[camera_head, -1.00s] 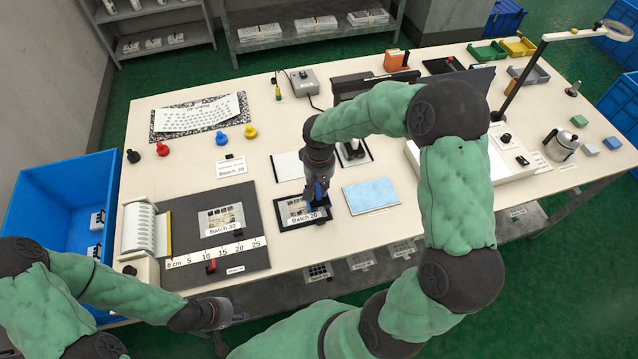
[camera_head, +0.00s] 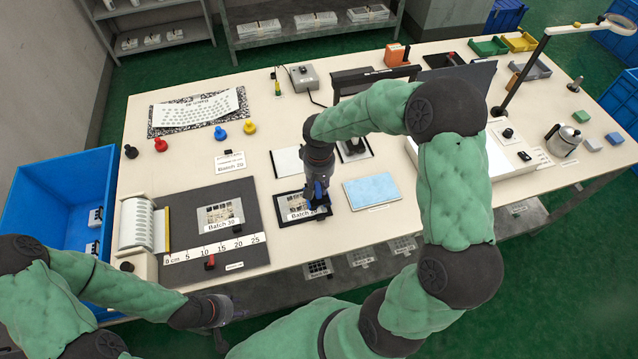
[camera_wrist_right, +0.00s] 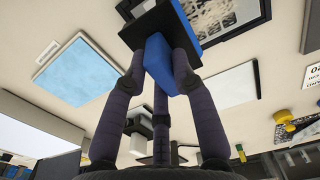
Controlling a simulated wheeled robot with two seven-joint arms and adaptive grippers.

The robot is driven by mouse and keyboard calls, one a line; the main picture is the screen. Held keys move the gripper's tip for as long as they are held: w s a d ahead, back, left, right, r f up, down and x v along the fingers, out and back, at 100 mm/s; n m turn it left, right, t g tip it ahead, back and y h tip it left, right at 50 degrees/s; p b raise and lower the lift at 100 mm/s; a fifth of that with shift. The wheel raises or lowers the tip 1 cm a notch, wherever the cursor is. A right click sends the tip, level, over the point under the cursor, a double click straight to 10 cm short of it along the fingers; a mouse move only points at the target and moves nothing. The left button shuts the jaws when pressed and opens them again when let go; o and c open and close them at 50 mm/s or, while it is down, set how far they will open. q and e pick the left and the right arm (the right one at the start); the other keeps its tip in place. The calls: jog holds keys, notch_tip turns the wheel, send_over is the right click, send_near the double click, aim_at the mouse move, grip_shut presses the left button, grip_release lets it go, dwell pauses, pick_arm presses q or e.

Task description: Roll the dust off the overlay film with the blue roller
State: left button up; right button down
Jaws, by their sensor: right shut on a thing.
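The overlay film (camera_head: 292,203), labelled "Batch 20", lies in a dark frame near the table's front edge. Its printed face shows at the top of the right wrist view (camera_wrist_right: 222,14). My right gripper (camera_head: 317,196) is over the right part of this film. In the right wrist view it is shut on the blue roller (camera_wrist_right: 158,62), whose far end meets a black flat part (camera_wrist_right: 155,25). Whether the roller touches the film cannot be told. My left gripper (camera_head: 224,311) is low at the table's front edge, apart from the film; its fingers are unclear.
A pale blue pad (camera_head: 372,190) lies right of the film. A dark board (camera_head: 240,195) with a "Batch 30" sheet and a ruler lies to the left. A white pad (camera_head: 288,162) is behind. A blue bin (camera_head: 40,190) stands at far left.

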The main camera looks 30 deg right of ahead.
jog(key=shift+f+b, duration=0.55)
jog(key=shift+f, duration=0.1)
dwell(0.3)
jog(key=shift+w+a+b, duration=0.2)
jog(key=shift+w+a, duration=0.05)
jog(key=shift+a, duration=0.75)
jog(key=shift+w+a+b, duration=0.15)
jog(key=shift+w+a, duration=0.05)
jog(key=shift+a, duration=0.75)
jog(key=shift+w+a+b, duration=0.2)
jog(key=shift+w+a, duration=0.05)
jog(key=shift+a, duration=0.75)
jog(key=shift+w+a, duration=0.25)
jog(key=shift+a, duration=0.75)
jog(key=shift+w+a, duration=0.25)
jog(key=shift+a, duration=0.75)
jog(key=shift+s+d, duration=0.45)
jog(key=shift+d, duration=1.2)
jog(key=shift+s+d, duration=0.4)
jog(key=shift+d, duration=1.3)
jog(key=shift+s+d, duration=0.45)
jog(key=shift+d, duration=1.2)
jog(key=shift+r, duration=0.15)
jog(key=shift+r+p, duration=2.5)
jog(key=shift+r, duration=0.95)
